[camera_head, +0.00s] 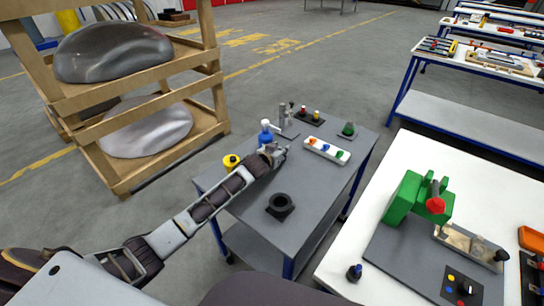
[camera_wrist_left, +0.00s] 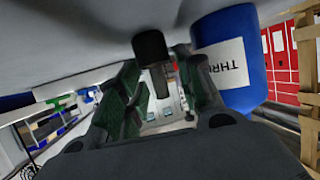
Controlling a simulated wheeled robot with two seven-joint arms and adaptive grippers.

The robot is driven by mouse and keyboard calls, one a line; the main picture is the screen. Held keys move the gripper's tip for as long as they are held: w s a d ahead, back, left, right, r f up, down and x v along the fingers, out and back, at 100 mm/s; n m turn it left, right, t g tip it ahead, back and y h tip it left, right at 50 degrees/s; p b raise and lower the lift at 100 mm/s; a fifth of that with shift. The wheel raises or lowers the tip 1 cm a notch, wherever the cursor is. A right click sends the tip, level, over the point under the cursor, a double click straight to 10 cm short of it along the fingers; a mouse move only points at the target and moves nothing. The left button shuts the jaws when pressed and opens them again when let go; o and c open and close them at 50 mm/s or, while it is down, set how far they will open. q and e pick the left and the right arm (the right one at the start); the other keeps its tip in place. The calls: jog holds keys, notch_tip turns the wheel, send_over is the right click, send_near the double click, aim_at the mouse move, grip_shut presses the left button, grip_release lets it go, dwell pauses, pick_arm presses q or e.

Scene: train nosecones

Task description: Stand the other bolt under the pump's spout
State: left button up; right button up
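The blue pump bottle (camera_head: 265,138) with its pale spout (camera_head: 275,127) stands on the grey trolley top (camera_head: 250,205). Its blue body and white label also show in the left wrist view (camera_wrist_left: 236,75). My left gripper (camera_head: 284,151) is low over the trolley, just in front of the bottle. In the left wrist view its fingers (camera_wrist_left: 165,88) are apart. A bolt with a wide black head (camera_wrist_left: 150,46) and thin shank shows between them, its head end against the grey surface. I cannot tell whether a finger touches it. The spout is not clear in that view. My right gripper is out of view.
Behind the bottle are a grey post fixture (camera_head: 283,117) and a black block with red and yellow knobs (camera_head: 311,117). A white strip (camera_head: 327,151) with coloured knobs lies to the right. A black ring (camera_head: 281,205) is nearer; a yellow can (camera_head: 231,162) stands left.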

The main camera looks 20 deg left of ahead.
pick_arm(q)
jog(key=shift+v, duration=3.3)
jog(key=shift+p+v, duration=0.35)
jog(key=shift+v, duration=2.05)
jog(key=shift+s, duration=0.15)
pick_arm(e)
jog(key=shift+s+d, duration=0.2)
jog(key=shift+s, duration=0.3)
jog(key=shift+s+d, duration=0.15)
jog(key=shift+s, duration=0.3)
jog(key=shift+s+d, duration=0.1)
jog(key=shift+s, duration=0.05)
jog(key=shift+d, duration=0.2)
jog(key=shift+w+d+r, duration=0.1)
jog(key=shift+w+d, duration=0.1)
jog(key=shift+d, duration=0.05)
